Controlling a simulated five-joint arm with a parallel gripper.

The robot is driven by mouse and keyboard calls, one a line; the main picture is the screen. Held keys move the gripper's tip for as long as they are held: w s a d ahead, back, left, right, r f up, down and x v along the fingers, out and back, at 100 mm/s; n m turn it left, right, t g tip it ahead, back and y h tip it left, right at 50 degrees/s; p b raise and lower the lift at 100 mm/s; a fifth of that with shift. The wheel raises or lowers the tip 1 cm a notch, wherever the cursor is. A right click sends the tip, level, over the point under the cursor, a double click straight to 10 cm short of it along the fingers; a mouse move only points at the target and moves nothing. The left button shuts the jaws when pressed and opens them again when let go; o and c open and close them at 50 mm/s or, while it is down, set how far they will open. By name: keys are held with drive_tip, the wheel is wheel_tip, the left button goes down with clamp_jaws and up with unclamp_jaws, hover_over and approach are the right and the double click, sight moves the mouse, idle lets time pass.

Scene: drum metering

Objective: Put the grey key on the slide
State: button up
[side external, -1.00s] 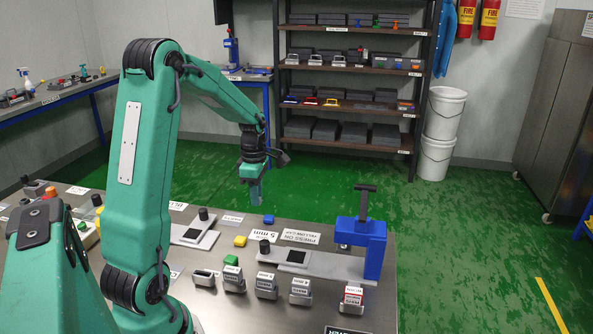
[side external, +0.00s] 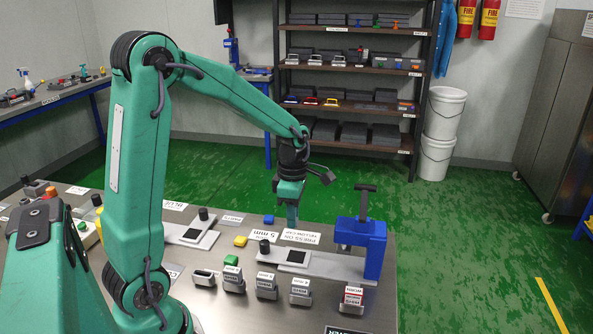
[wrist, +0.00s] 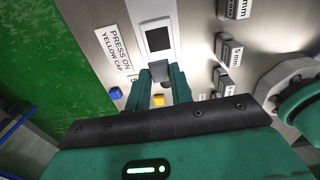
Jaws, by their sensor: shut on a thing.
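My gripper (side external: 292,222) is above the far side of the metal table, near the printed labels. In the wrist view my gripper (wrist: 160,80) is shut on a small dark grey piece, the grey key (wrist: 159,70), held between its fingertips. I cannot make out the key in the side view. The slide (side external: 325,266) is a pale bar with a black square, running to a blue stand. In the wrist view the slide (wrist: 155,14) lies just beyond the fingertips. I cannot tell the height of the key above it.
A blue stand (side external: 361,240) with a black handle rises at the slide's right end. A black knob (side external: 264,246) stands at its left. Several grey labelled blocks (side external: 266,286) line the near side. A yellow block (side external: 240,241) and a blue block (side external: 268,219) lie to the left.

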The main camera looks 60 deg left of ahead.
drive_tip(key=s+d, duration=0.2)
drive_tip(key=d, duration=0.9)
drive_tip(key=shift+s+d+r, duration=0.25)
drive_tip(key=shift+d+r, duration=0.05)
drive_tip(key=shift+r, duration=0.05)
hover_over(296, 256)
wheel_tip(296, 256, down, 7)
drive_tip(key=shift+d+f, duration=0.1)
drive_tip(key=shift+f, duration=1.95)
drive_tip(key=shift+f, duration=0.15)
drive_tip(key=o, duration=0.9)
drive_tip(key=shift+o, duration=0.2)
